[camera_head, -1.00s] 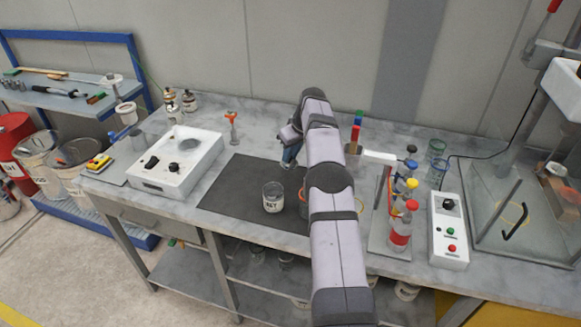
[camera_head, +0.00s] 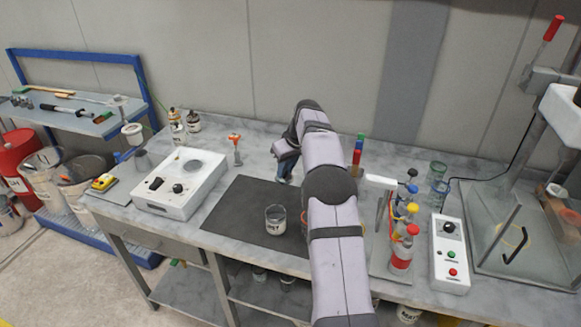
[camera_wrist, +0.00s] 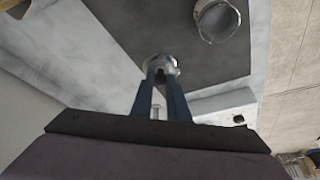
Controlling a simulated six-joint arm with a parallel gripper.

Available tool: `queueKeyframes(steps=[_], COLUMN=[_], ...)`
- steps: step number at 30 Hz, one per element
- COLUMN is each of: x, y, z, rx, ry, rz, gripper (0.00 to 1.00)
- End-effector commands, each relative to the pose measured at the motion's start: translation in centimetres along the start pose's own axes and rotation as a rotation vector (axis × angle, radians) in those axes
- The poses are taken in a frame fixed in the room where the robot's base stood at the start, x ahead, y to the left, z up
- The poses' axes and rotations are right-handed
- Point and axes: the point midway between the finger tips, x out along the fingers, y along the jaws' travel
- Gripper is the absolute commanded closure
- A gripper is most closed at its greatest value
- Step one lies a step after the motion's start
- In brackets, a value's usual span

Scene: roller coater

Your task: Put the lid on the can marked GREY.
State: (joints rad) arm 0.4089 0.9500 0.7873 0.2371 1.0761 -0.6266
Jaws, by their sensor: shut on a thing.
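My gripper (camera_head: 284,174) is above the back part of the dark mat (camera_head: 236,210), partly hidden by my arm. In the wrist view its two blue fingers (camera_wrist: 161,82) are shut on a small round metallic thing, seemingly the lid (camera_wrist: 161,62). The lid cannot be made out in the head view. A clear can with a dark-lettered white label (camera_head: 276,222) stands upright and open on the mat, in front of my gripper. Its label is too blurred to read surely. Another can with an orange rim (camera_head: 304,218) is mostly hidden behind my arm. I cannot read GREY anywhere.
A white hotplate-like box (camera_head: 180,184) stands left of the mat. To the right are bottles with coloured caps (camera_head: 402,250), a white control box (camera_head: 450,255) and blue-rimmed glasses (camera_head: 437,175). An orange-topped stand (camera_head: 236,148) is behind. The mat's left part is clear.

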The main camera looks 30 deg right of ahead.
Motion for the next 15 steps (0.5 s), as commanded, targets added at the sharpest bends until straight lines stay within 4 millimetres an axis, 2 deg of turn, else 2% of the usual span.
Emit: queueKeyframes(steps=[1,8,15], x=[-0.9,-2.8,-4.4], y=[-0.8,-3.7,-6.4], z=[0.0,1.3,3.5], rx=[0.001,0.011,0.019], ry=[0.001,0.001,-0.001], rz=[0.0,0.005,0.012], gripper=[1.0,1.0,1.0])
